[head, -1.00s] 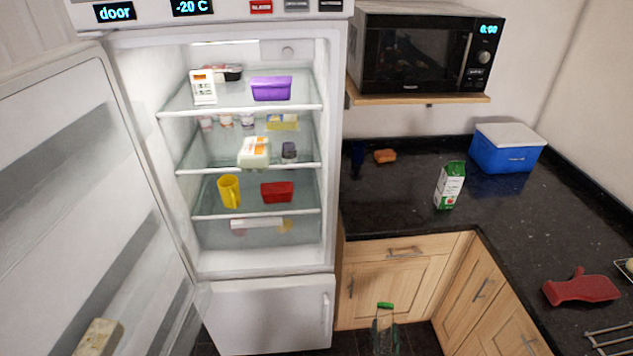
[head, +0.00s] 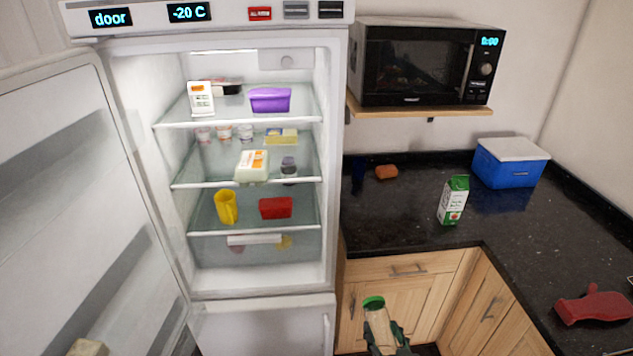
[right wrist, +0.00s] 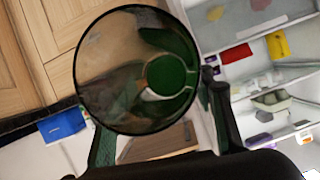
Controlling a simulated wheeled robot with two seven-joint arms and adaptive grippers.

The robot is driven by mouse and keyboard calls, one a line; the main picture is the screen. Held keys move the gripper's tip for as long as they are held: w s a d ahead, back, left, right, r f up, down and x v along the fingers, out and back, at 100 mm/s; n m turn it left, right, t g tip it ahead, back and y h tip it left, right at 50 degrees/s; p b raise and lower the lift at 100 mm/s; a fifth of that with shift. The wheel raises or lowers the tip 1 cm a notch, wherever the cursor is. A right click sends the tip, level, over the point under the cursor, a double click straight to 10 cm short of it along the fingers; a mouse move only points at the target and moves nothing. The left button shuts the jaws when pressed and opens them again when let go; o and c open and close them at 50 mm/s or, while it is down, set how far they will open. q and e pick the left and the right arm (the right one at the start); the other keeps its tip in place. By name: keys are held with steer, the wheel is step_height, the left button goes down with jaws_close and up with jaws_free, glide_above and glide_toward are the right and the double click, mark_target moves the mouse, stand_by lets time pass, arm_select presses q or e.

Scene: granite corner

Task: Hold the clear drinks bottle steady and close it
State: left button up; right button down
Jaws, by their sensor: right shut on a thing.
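The clear drinks bottle (head: 379,329) is at the bottom of the head view, its green top (head: 374,302) pointing up and slightly left. My right gripper (head: 384,337) is shut on the bottle's lower part. In the right wrist view the bottle (right wrist: 112,85) fills the upper left, seen end-on, and a green disc (right wrist: 167,75) shows through its clear wall. The right gripper's fingers (right wrist: 165,125) lie on either side of it. I cannot tell how tightly the green top sits. My left gripper is not in view.
The fridge (head: 262,245) stands open at left, with its door swung left and food on the shelves. A milk carton (head: 453,201), an orange sponge (head: 386,172), a blue cool box (head: 509,164) and a red oven glove (head: 592,305) are on the dark counter (head: 405,222). Wooden cupboards are behind the bottle.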

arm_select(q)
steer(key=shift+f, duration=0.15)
arm_select(e)
steer(key=shift+m+h, duration=0.7)
steer(key=shift+h, duration=0.1)
steer(key=s+d+r, duration=0.2)
steer(key=s+d, duration=0.1)
steer(key=shift+d+r, duration=0.25)
steer(key=shift+w, duration=0.1)
steer(key=s+a+f+n+g+y, duration=0.1)
steer(key=a+n+y, duration=0.3)
steer(key=a, duration=0.4)
steer(key=s+a+f+n+g+y, duration=0.1)
steer(key=a+n+g+y, duration=0.1)
steer(key=a+n+y, duration=0.2)
steer(key=a, duration=0.3)
steer(key=shift+s+a+f+y, duration=0.15)
steer(key=shift+a+y, duration=0.2)
steer(key=shift+y, duration=0.05)
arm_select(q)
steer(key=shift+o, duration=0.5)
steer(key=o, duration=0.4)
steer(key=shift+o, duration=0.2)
